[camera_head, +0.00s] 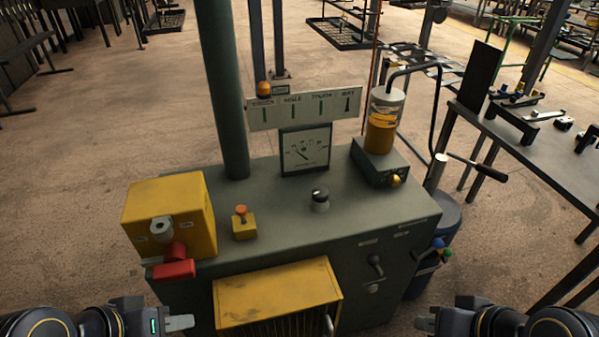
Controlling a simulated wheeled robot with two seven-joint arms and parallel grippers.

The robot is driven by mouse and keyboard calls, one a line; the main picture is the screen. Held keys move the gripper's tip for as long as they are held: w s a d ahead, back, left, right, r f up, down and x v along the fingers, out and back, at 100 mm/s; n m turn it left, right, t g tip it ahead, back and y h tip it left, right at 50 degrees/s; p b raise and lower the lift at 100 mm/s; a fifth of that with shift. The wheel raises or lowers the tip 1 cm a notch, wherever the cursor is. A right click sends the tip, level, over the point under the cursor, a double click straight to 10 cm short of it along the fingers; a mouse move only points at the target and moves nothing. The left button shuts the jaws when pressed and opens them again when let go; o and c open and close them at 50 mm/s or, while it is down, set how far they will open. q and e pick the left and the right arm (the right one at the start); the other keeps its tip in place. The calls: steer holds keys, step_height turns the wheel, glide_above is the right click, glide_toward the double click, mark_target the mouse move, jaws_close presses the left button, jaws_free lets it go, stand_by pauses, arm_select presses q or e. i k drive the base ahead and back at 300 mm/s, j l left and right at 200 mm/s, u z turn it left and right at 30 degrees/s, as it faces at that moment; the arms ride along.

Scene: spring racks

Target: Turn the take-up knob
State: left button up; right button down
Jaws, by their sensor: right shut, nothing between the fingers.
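A round black knob (320,195) on a pale collar stands on the grey-green machine top (275,215), in front of a square dial gauge (305,150). A smaller dark knob or lever (375,262) sits on the machine's front face at right. I cannot read which of them is labelled take-up. My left gripper (185,322) is at the bottom left, in front of the machine and apart from both knobs; its finger gap is not clear. My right gripper (424,323) is at the bottom right, shut and empty, below and right of the front knob.
A yellow box with a red part (172,270) and a small orange-topped switch (241,220) stand left on the machine. A green post (222,90) rises behind. A yellow cylinder (382,125) stands at right. A dark table (530,145) with tools is further right.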

mark_target(320, 193)
steer(key=i+u, duration=0.15)
steer(key=u, duration=0.2)
steer(key=i+u, duration=0.1)
steer(key=u, duration=0.25)
steer(key=i+l+u, duration=0.1)
steer(key=u, duration=0.3)
